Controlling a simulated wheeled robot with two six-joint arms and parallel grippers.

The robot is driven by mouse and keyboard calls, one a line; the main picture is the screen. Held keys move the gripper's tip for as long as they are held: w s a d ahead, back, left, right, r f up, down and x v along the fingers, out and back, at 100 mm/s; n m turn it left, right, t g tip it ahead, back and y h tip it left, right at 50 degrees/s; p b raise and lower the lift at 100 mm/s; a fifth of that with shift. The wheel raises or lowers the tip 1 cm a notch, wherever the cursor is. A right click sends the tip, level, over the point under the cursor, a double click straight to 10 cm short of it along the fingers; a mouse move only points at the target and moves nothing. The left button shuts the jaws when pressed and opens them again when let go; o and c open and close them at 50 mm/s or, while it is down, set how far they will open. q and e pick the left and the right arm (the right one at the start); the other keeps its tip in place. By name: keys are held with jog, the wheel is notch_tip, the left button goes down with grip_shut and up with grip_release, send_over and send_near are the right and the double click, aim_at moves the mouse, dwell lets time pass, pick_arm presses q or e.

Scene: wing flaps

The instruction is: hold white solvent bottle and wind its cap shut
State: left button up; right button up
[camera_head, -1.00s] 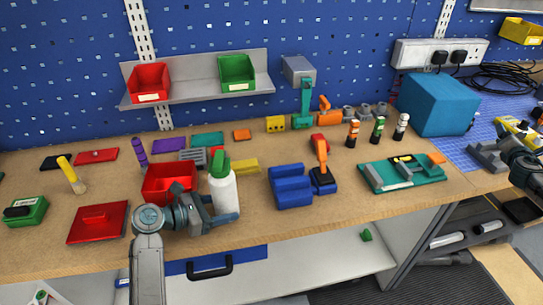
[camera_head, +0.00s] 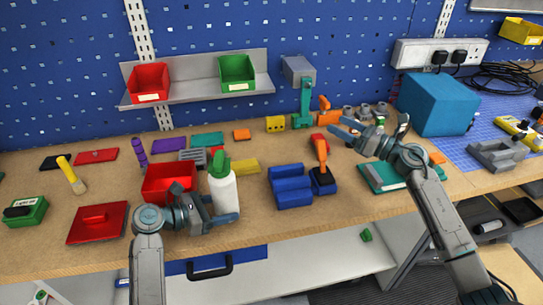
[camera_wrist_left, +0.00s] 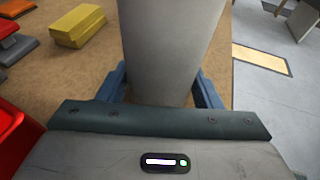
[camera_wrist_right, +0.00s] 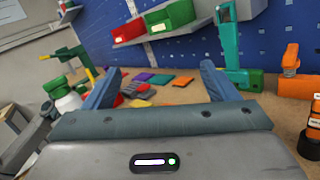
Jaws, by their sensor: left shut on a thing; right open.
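The white solvent bottle (camera_head: 223,193) stands upright near the front edge of the bench, with its green cap (camera_head: 219,165) on top. My left gripper (camera_head: 222,218) is shut on the lower part of the bottle. In the left wrist view the bottle body (camera_wrist_left: 172,45) fills the middle, between the blue fingers (camera_wrist_left: 162,90); its cap is out of that view. My right gripper (camera_head: 371,128) is open and empty, over the right part of the bench, well to the right of the bottle. The bottle (camera_wrist_right: 68,103) shows at the left of the right wrist view.
A red bin (camera_head: 165,183) sits just left of the bottle. A blue block (camera_head: 290,187) and an orange-handled tool (camera_head: 321,160) lie between the bottle and my right gripper. A green tray (camera_head: 376,178) lies below my right gripper. A shelf (camera_head: 196,92) hangs behind.

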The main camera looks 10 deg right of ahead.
aim_at(223, 159)
jog(key=s+a+n+g+y, duration=0.1)
jog(key=s+a+n+g, duration=0.25)
jog(key=a, duration=0.35)
jog(key=s+a+r+n+g+y, duration=0.1)
jog(key=s+a+n+g+y, duration=0.2)
jog(key=a, duration=0.5)
jog(key=s+a+n+g, duration=0.3)
jog(key=a+n+g, duration=0.15)
jog(key=a, duration=0.25)
jog(key=shift+m, duration=0.5)
jog(key=a, duration=0.4)
jog(key=w+a, duration=0.1)
jog(key=a, duration=0.3)
jog(key=w+a, duration=0.1)
jog(key=a, duration=0.3)
jog(key=shift+w+r, duration=0.15)
jog(key=shift+w, duration=0.1)
jog(key=shift+d, duration=0.1)
jog(key=c, duration=1.1)
jog(key=shift+o, duration=0.2)
jog(key=shift+m+t+h, duration=0.4)
jog(key=shift+m+t, duration=0.8)
jog(key=shift+t, duration=0.6)
jog(key=o, duration=1)
jog(key=shift+o, duration=0.2)
